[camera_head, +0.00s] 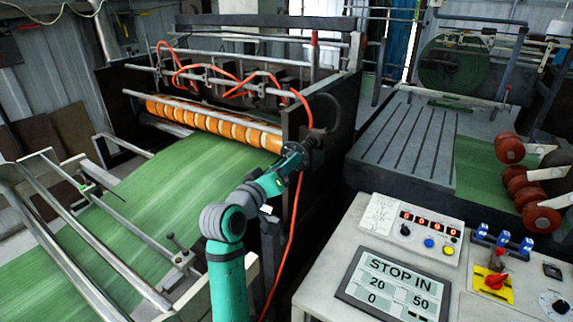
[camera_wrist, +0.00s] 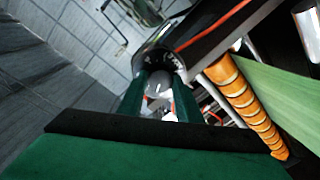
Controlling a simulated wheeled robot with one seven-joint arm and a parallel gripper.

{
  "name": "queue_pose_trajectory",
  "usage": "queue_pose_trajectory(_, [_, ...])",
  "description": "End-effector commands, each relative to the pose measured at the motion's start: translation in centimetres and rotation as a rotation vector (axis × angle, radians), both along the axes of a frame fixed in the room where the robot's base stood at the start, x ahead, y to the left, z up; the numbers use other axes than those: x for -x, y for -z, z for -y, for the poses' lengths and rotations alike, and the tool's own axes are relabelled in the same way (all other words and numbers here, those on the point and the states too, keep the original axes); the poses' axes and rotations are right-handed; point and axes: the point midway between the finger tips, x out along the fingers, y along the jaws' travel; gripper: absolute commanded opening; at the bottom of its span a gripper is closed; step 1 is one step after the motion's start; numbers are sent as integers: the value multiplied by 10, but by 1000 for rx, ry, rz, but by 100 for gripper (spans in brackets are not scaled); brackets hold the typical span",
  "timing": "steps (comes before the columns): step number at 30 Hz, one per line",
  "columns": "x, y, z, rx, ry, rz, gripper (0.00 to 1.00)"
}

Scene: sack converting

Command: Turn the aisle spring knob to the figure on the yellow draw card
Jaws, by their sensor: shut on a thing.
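My gripper (camera_head: 298,153) reaches to the dark side frame at the near right end of the orange-banded roller. In the wrist view its two green fingers (camera_wrist: 158,95) are shut on a dark round knob (camera_wrist: 158,58), which carries small white marks. I cannot read the marks or the knob's setting. In the head view the knob is mostly hidden behind the gripper. I cannot make out a yellow draw card with a figure in either view.
An orange hose (camera_head: 297,225) hangs just right of my arm. The orange-banded roller (camera_head: 215,122) and green web (camera_head: 150,205) lie to the left. A control desk with a "STOP IN" screen (camera_head: 394,287) and a yellow plate with a red switch (camera_head: 490,284) stands front right.

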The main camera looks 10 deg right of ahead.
Motion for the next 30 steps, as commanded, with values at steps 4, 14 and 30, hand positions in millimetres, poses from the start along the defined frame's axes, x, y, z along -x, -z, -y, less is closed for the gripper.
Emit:
queue_pose_trajectory(4, [-1, 0, -1, 89, -2, -90, 9])
queue_pose_trajectory(14, [-1, 0, -2, 237, -4, -238, 9])
queue_pose_trajectory(30, [-1, 1, -3, 299, -4, -304, 9])
